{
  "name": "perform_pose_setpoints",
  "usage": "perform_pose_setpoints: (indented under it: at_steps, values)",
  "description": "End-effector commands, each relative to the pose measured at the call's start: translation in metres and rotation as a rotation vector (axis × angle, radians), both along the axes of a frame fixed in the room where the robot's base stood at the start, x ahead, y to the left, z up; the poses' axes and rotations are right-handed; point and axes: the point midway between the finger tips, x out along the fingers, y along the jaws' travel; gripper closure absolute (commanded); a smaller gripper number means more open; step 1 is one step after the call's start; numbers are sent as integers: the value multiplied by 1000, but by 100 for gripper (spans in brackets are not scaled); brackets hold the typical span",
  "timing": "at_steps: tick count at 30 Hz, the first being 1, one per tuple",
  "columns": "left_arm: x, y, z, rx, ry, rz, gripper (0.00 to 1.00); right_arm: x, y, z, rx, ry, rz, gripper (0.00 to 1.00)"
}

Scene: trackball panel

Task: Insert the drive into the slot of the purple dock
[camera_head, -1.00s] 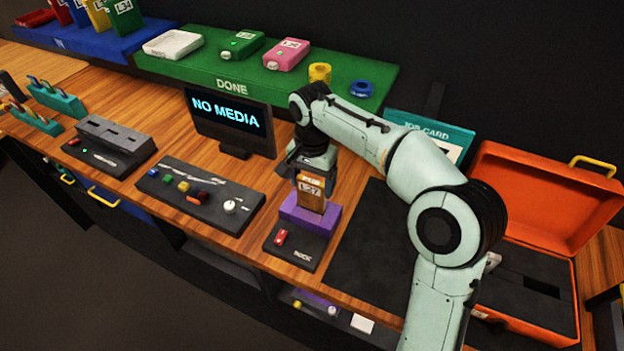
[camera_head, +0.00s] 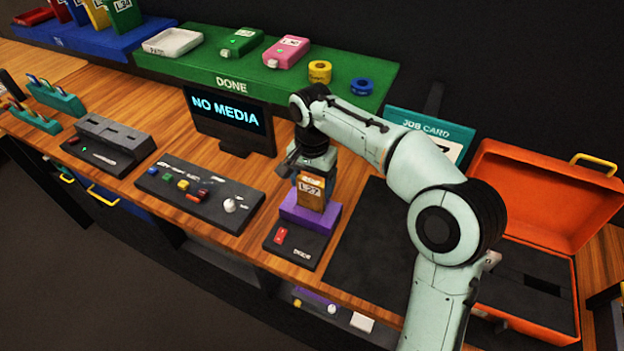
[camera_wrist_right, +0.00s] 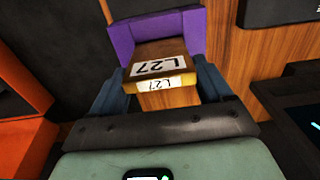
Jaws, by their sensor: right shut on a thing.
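The drive (camera_head: 311,192) is an orange-brown block with a white L27 label. My right gripper (camera_head: 311,176) is shut on its upper part. The purple dock (camera_head: 327,222) stands on a dark base with a red switch, and the drive stands over it, slightly tilted. In the right wrist view the drive (camera_wrist_right: 165,52) lies between the two fingers, against the purple dock (camera_wrist_right: 124,38). The slot is hidden by the drive, so I cannot tell how deep the drive sits. My left gripper is not in view.
A monitor (camera_head: 228,115) behind reads NO MEDIA. A dark button panel (camera_head: 215,206) lies left of the dock. A dark mat (camera_head: 365,250) and an open orange case (camera_head: 545,190) are to the right. The green DONE shelf (camera_head: 200,72) is behind.

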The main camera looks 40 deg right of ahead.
Motion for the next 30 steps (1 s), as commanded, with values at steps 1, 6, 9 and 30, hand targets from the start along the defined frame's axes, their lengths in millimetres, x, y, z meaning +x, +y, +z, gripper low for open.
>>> perform_pose_setpoints:
  at_steps: [1,6,9,30]
  values:
    - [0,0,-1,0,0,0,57,0,0,-1,0,0,0,48]
    - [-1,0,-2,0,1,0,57,0,0,-4,0,0,0,48]
    - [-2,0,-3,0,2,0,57,0,0,-5,0,0,0,48]
    - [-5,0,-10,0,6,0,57,0,0,-16,0,-1,0,48]
